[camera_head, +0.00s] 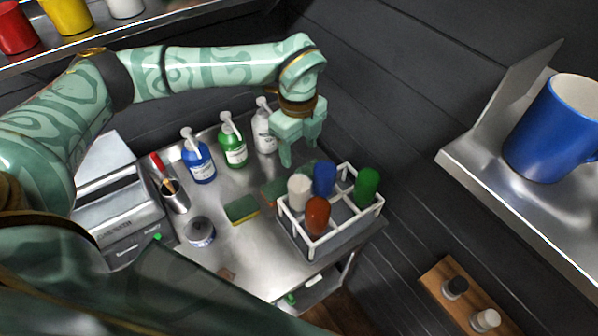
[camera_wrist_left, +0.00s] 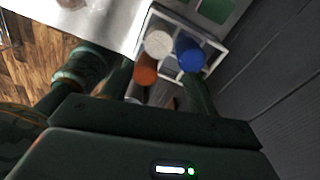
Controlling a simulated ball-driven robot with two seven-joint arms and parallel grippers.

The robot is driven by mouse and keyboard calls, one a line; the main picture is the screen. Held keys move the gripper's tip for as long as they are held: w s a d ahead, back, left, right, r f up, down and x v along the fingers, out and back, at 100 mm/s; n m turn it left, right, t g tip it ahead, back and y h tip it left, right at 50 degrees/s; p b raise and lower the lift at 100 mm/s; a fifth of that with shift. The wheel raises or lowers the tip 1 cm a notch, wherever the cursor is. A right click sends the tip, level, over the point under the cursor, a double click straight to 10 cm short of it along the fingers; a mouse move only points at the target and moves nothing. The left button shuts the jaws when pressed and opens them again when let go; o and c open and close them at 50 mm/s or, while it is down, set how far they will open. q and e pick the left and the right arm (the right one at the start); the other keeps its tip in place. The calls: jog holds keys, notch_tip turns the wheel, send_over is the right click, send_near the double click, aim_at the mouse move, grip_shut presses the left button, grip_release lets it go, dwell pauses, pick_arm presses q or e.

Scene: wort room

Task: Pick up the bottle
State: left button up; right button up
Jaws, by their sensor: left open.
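A white wire crate (camera_head: 318,243) on the metal counter holds upright bottles or cylinders: a white one (camera_head: 299,190), a blue one (camera_head: 324,178), an orange-red one (camera_head: 318,214) and a green one (camera_head: 367,187). A blue pump bottle (camera_head: 199,160), a green pump bottle (camera_head: 233,145) and a white pump bottle (camera_head: 264,130) stand in a row behind. My left gripper (camera_head: 299,153) is open and empty, pointing down above the crate's back side. In the left wrist view, the white (camera_wrist_left: 158,43), orange (camera_wrist_left: 146,70) and blue (camera_wrist_left: 188,52) ones show near its fingers. My right gripper is not visible.
Sponges (camera_head: 242,210), a round jar (camera_head: 200,231) and a metal cup (camera_head: 174,196) share the counter (camera_head: 262,245). A grey machine (camera_head: 123,218) stands left. A dark wall is close behind. A shelf at right holds a blue mug (camera_head: 552,130); a wooden rack (camera_head: 445,275) is below.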

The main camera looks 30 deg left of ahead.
pick_arm(q)
jog(key=b, duration=0.5)
send_over(298, 181)
jog(key=f, duration=0.5)
jog(key=shift+s+d+f, duration=0.1)
jog(key=shift+s+f, duration=0.1)
jog(key=shift+f, duration=0.05)
jog(key=f+b, duration=0.2)
jog(key=f, duration=0.1)
jog(key=f+b, duration=0.1)
jog(key=f, duration=0.1)
jog(key=shift+w+f, duration=0.15)
jog(key=shift+w, duration=0.1)
jog(key=shift+f, duration=0.15)
jog(key=shift+s+f+b, duration=0.1)
jog(key=shift+f+b, duration=0.15)
jog(key=shift+b, duration=0.2)
notch_tip(298, 181, down, 4)
jog(key=b, duration=0.3)
jog(key=shift+f+b, duration=0.25)
jog(key=shift+b, duration=0.1)
jog(key=shift+r, duration=0.15)
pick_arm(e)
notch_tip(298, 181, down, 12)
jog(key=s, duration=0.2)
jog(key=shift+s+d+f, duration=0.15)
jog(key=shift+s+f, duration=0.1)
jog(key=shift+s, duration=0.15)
